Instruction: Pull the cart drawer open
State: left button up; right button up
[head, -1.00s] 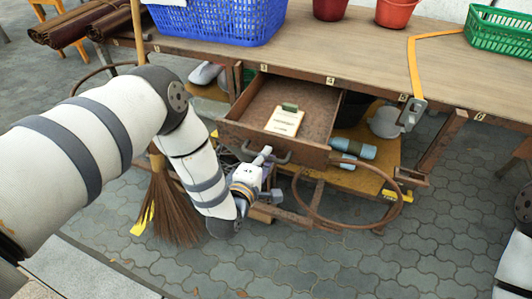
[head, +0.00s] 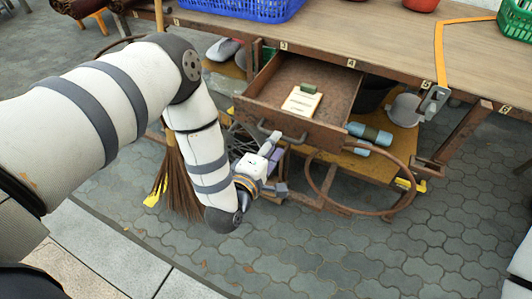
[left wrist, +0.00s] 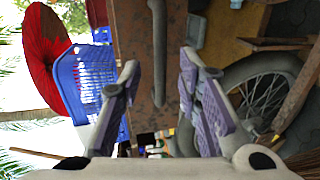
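The cart drawer (head: 330,134) is pulled out from under the wooden cart top, its inside showing in the head view. A cream pad (head: 301,101) with a small green item lies in it. Its metal handle (head: 268,136) is on the drawer front and shows upright in the left wrist view (left wrist: 158,50). My left gripper (head: 274,163) is just in front of and below the handle, seemingly clear of it. Its two purple-padded fingers (left wrist: 159,68) are spread, with the handle beyond and between them. My right gripper is out of view.
A broom (head: 179,182) stands left of the gripper. A rusty hoop (head: 361,211) curves below the drawer's right side. A lower shelf (head: 398,144) holds bottles. Blue (head: 232,8) and green (head: 517,19) baskets sit on the cart top. Paved floor in front is clear.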

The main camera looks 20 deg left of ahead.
pick_arm(q)
jog(key=v, duration=0.7)
jog(key=shift+s, duration=0.15)
jog(key=s+f+m+g+p, duration=0.1)
jog(key=s+f+m+g, duration=0.25)
jog(key=s, duration=0.35)
jog(key=s+a+f+m+g+p, duration=0.1)
jog(key=s+f+m+g, duration=0.2)
jog(key=s+m+g, duration=0.3)
jog(key=s+f+m+g, duration=0.3)
jog(key=s, duration=0.5)
jog(key=s+a+r+m+g, duration=0.1)
jog(key=s+a+m+g, duration=0.1)
jog(key=s, duration=0.4)
jog(key=s+a+r+m+g, duration=0.2)
jog(key=s+g, duration=0.1)
jog(key=s, duration=0.4)
jog(key=shift+s+m+g+y+p, duration=0.2)
jog(key=shift+m+g+y+p, duration=0.15)
jog(key=shift+p, duration=0.1)
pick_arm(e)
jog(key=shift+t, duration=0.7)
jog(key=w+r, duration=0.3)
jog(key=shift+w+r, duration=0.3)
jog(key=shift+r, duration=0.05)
pick_arm(q)
jog(key=shift+w, duration=0.1)
